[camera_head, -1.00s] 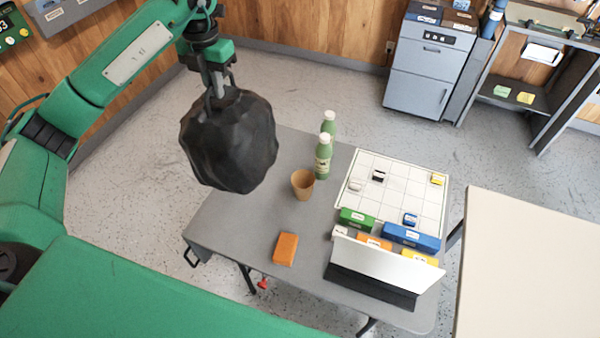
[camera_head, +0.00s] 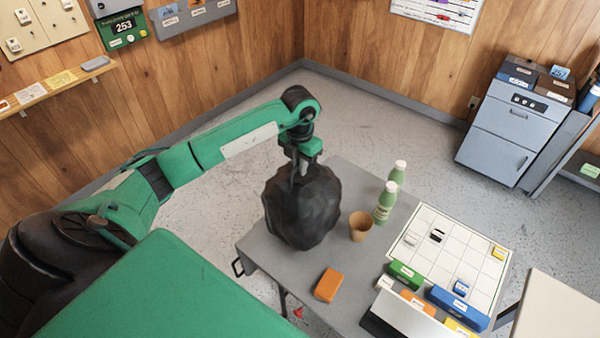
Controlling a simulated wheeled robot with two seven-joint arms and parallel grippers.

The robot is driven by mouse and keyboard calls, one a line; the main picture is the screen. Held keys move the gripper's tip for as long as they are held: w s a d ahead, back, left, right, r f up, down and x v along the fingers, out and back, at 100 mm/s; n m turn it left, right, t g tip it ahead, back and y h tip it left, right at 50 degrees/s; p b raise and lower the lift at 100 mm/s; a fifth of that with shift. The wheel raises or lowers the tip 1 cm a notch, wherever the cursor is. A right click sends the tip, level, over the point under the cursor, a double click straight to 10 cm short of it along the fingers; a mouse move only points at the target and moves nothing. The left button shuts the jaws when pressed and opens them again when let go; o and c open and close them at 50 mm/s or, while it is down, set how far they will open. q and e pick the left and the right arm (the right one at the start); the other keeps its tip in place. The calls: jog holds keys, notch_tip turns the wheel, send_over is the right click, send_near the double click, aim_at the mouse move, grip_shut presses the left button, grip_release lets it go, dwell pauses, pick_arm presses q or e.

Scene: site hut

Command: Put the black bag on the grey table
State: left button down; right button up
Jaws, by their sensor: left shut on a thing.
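The black bag (camera_head: 302,210) is a dark, lumpy, faceted bundle at the middle of the head view. My left gripper (camera_head: 300,175) is shut on the top of the bag from above; the bag hides its fingertips. The grey table (camera_head: 285,262) lies below and to the right. The bag overlaps the left part of the tabletop in the picture. I cannot tell whether its underside touches the table. My right gripper is out of view.
On the table stand a tan cup (camera_head: 359,227) just right of the bag, two green bottles (camera_head: 384,203), an orange block (camera_head: 328,285) and a white grid board (camera_head: 455,250) with coloured boxes. A grey cabinet (camera_head: 510,130) stands at the back right. A pale table (camera_head: 560,305) is at right.

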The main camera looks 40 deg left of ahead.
aim_at(300, 179)
pick_arm(q)
jog(key=shift+f, duration=0.55)
notch_tip(300, 179, down, 4)
jog(key=shift+r+p, duration=0.1)
jog(key=shift+p, duration=0.8)
jog(key=c, duration=1.9)
grip_release()
jog(key=shift+f, duration=0.3)
jog(key=shift+c, duration=0.2)
jog(key=o, duration=0.4)
jog(key=shift+o, duration=0.2)
jog(key=shift+r, duration=0.15)
